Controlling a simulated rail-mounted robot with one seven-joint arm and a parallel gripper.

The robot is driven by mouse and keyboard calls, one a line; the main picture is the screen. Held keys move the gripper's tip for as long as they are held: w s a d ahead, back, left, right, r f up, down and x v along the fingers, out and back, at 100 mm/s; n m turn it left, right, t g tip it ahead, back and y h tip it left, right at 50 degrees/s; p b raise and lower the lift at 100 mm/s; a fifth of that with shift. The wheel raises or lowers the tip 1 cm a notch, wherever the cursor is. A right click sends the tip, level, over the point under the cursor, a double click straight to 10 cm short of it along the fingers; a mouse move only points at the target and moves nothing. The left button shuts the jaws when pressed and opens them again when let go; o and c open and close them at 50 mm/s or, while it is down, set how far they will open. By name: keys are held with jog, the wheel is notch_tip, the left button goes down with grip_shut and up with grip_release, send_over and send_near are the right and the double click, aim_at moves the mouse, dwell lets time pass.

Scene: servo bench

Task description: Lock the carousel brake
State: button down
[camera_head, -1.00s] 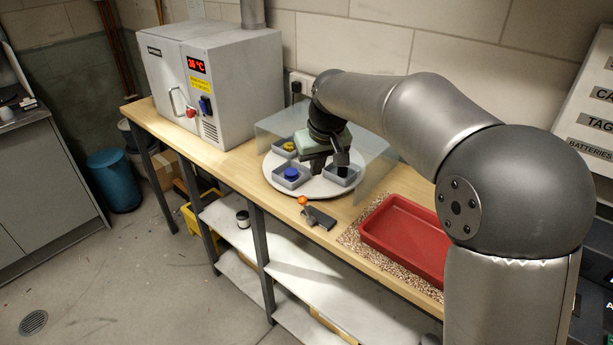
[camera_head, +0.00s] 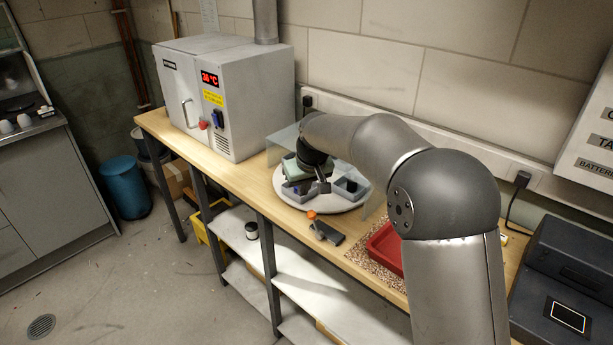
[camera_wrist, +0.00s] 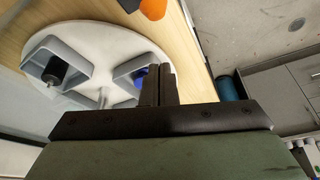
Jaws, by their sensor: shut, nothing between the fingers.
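The carousel is a white round turntable (camera_head: 335,206) with grey bins on the bench; its white disc (camera_wrist: 125,42) also shows in the wrist view. The brake is a small dark unit (camera_head: 328,232) with an orange knob (camera_head: 312,214), at the carousel's front edge; orange parts (camera_wrist: 152,8) show at the top of the wrist view. My gripper (camera_head: 324,187) is over the carousel, its fingers (camera_wrist: 158,84) shut and empty. In the wrist view they partly cover a blue item (camera_wrist: 140,78) in a bin. The gripper is apart from the orange knob.
A dark item (camera_wrist: 55,70) is in another bin. A clear guard (camera_head: 284,142) stands behind the carousel. A grey oven (camera_head: 225,100) is at the left, and a red tray (camera_head: 384,245) is at the right. Bare bench (camera_head: 262,185) lies left of the carousel.

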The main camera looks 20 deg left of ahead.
aim_at(315, 225)
jog(key=shift+s+d+f+p, duration=0.3)
jog(key=shift+s+d+f, duration=0.2)
jog(key=shift+s+f, duration=0.15)
jog(key=shift+s+d+f+p, duration=0.3)
jog(key=shift+s+d+f, duration=0.2)
jog(key=shift+f, duration=0.25)
jog(key=shift+f+b, duration=0.1)
jog(key=shift+b, duration=0.6)
jog(key=shift+s+d+y+b, duration=0.15)
jog(key=shift+d+y+b, duration=0.05)
jog(key=shift+y+b, duration=0.25)
